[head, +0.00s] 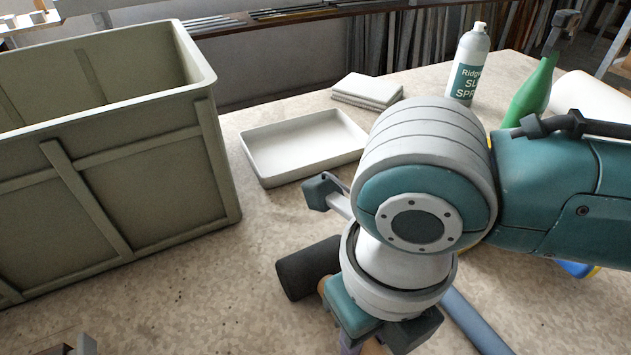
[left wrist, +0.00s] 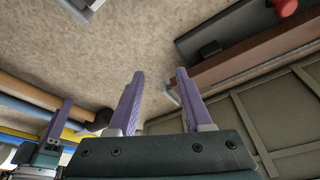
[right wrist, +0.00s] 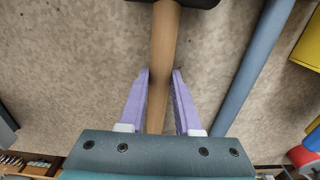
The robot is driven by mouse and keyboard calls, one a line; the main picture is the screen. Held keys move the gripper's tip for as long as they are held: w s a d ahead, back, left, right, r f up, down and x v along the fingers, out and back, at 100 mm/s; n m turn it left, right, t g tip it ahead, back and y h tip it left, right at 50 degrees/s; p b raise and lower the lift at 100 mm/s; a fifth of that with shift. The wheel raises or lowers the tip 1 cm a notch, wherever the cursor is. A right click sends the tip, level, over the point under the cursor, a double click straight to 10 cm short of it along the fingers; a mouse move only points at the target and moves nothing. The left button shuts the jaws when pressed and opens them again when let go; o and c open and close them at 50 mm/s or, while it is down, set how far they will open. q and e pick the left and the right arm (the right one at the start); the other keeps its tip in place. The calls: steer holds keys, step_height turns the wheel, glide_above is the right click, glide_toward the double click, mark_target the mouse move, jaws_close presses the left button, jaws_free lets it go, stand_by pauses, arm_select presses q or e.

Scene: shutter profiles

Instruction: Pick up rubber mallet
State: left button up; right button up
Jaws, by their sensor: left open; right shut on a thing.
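The rubber mallet has a black head (head: 308,268) and a wooden handle (right wrist: 163,55). In the head view its head shows left of my right wrist, and my arm hides most of the handle. In the right wrist view the black head is cut off at the top edge. My right gripper (right wrist: 160,72) is shut on the handle, with a purple finger on each side. I cannot tell whether the mallet touches the table. My left gripper (left wrist: 160,73) is open and empty, with its fingers apart above the speckled surface.
A large olive crate (head: 140,180) stands at the left. A white tray (head: 262,172), stacked cloths (head: 367,90), a spray can (head: 468,65) and a green bottle (head: 530,97) are at the back. A blue-grey tube (right wrist: 252,68) lies right of the handle. The front left of the table is mostly clear.

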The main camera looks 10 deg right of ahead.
arm_select(q)
steer(key=shift+d, duration=0.1)
arm_select(e)
jaws_close()
